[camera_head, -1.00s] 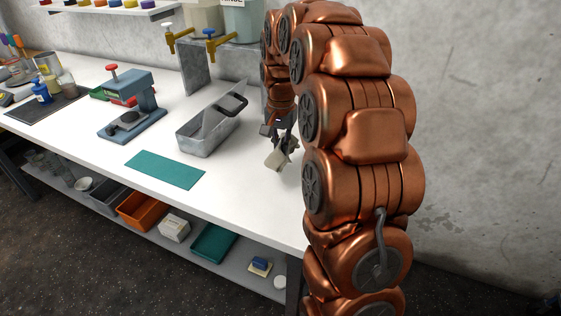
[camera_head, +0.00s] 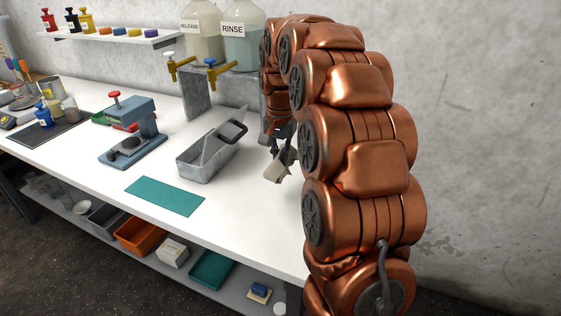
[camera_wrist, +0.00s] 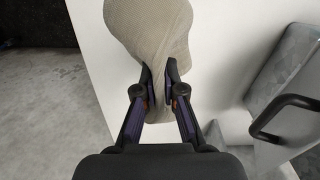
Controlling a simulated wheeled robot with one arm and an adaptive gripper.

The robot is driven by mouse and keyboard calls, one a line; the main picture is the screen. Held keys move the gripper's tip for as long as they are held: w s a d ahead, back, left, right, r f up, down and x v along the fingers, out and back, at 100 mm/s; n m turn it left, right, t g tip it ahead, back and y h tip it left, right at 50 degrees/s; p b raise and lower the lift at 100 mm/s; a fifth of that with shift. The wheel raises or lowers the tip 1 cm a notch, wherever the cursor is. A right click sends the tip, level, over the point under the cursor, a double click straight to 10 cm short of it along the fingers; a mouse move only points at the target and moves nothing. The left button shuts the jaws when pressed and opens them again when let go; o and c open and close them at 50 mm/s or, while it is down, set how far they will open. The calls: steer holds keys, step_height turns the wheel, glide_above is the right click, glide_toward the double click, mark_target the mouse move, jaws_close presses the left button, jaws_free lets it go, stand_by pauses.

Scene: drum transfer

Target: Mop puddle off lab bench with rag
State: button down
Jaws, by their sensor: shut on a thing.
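My gripper (camera_head: 282,150) is above the right end of the white lab bench (camera_head: 235,226). It is shut on a beige ribbed rag (camera_head: 276,171), which hangs from the fingertips. In the wrist view the fingertips (camera_wrist: 158,72) pinch the edge of the rag (camera_wrist: 147,28) over the white bench top (camera_wrist: 226,45). I cannot tell whether the rag touches the bench. I can make out no puddle in either view. My arm hides part of the bench's right end.
A grey metal tray (camera_head: 207,165) with a dark-handled tool stands left of my gripper. A teal mat (camera_head: 165,196), a blue-grey press (camera_head: 136,138) and a stand with a rinse bottle (camera_head: 243,42) are also there. Bare bench lies between mat and gripper.

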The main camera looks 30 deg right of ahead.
steer(key=s+a+b, duration=0.1)
steer(key=s+b, duration=0.1)
steer(key=s, duration=0.6)
steer(key=shift+r+b, duration=0.2)
steer(key=shift+b, duration=0.2)
stand_by(0.5)
